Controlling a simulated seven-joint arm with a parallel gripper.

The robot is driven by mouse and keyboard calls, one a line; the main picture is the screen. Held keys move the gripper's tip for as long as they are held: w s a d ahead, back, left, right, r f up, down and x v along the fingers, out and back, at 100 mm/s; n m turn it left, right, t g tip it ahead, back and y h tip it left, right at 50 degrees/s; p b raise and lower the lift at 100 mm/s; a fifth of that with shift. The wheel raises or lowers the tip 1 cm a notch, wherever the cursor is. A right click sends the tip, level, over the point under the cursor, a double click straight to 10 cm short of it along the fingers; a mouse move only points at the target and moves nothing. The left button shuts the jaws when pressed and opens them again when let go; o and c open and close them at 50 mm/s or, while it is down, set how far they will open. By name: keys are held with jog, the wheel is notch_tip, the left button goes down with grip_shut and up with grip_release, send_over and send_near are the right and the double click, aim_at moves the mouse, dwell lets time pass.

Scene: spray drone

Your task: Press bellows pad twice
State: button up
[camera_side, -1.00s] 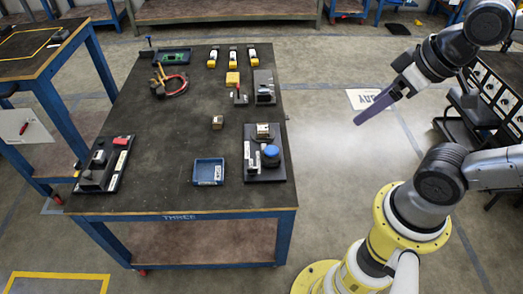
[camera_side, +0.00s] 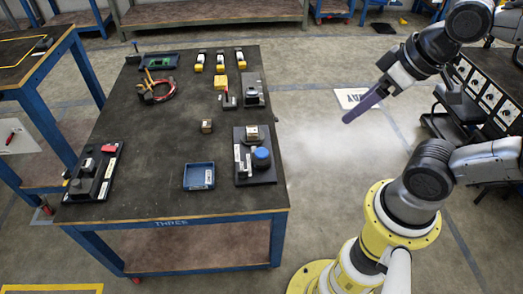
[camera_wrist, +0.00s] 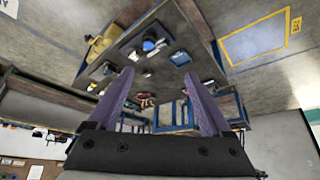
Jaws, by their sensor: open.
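A blue round dome (camera_side: 262,157) stands on a black board (camera_side: 262,178) at the table's right front; it looks like the bellows pad, though its folds are too small to see. A small tan-topped block (camera_side: 251,133) is behind it on the same board. My gripper (camera_side: 346,121) is well to the right of the table, over open floor, apart from everything. In the wrist view its two purple fingers (camera_wrist: 160,76) are spread with nothing between them. The blue dome also shows there (camera_wrist: 149,45), beyond the fingers.
A blue tray (camera_side: 199,177) and a small brown cube (camera_side: 207,126) lie left of the board. Another board (camera_side: 92,172) with blocks is at the left edge. Pliers (camera_side: 156,90) and several yellow-and-white items are farther back. Pale haze hangs right of the table.

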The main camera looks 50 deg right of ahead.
jog(key=shift+n, duration=0.6)
jog(key=c, duration=0.5)
jog(key=shift+w+r+n, duration=0.1)
jog(key=shift+n, duration=0.5)
jog(key=shift+c, duration=1.1)
jog(key=n, duration=0.1)
jog(key=w+r+n, duration=0.1)
jog(key=n, duration=0.1)
jog(key=w+r+n, duration=0.1)
jog(key=n, duration=0.1)
jog(key=shift+w+r+t, duration=0.15)
jog(key=shift+r+t, duration=0.1)
jog(key=shift+t, duration=0.15)
grip_shut()
jog(key=w+d+f+n+g, duration=0.1)
jog(key=w+d+n+g, duration=0.1)
jog(key=w+n, duration=1.4)
jog(key=w+d+f+n+g, duration=0.1)
jog(key=w+f, duration=0.4)
jog(key=f, duration=0.6)
jog(key=w+d+f+n+g, duration=0.1)
jog(key=w+f, duration=0.4)
jog(key=f, duration=0.6)
jog(key=shift+d+n+g, duration=0.3)
jog(key=shift+n+g, duration=0.5)
jog(key=shift+g, duration=0.4)
